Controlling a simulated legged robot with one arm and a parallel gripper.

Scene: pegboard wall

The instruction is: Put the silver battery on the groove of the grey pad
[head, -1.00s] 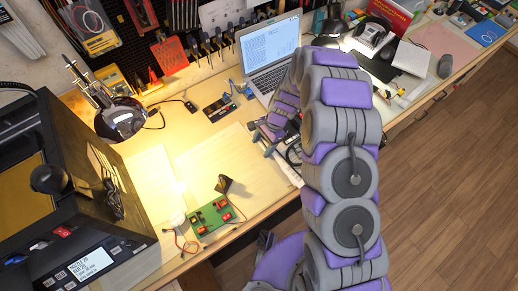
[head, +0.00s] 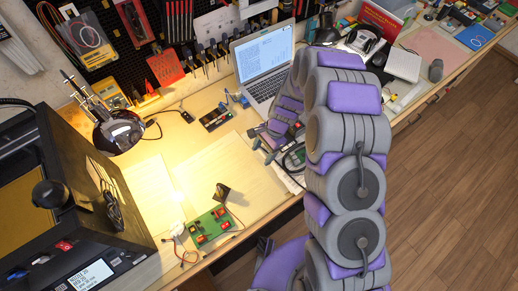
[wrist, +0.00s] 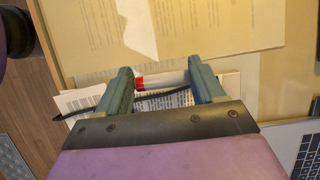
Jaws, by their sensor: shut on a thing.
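My gripper (wrist: 163,76) is shut on the silver battery (wrist: 172,79), a pale cylinder with a red end. In the wrist view it lies crosswise between the two fingertips, above papers on the desk. In the head view my gripper (head: 268,138) is left of my arm, over the desk in front of the laptop; the battery cannot be made out there. I cannot identify the grey pad or its groove with certainty in either view.
A laptop (head: 265,62) stands open behind my gripper. A green circuit board (head: 210,226) with wires and a lit lamp (head: 120,130) are to the left. A black machine (head: 70,190) fills the left edge. Pale sheets (head: 228,175) cover the middle of the desk.

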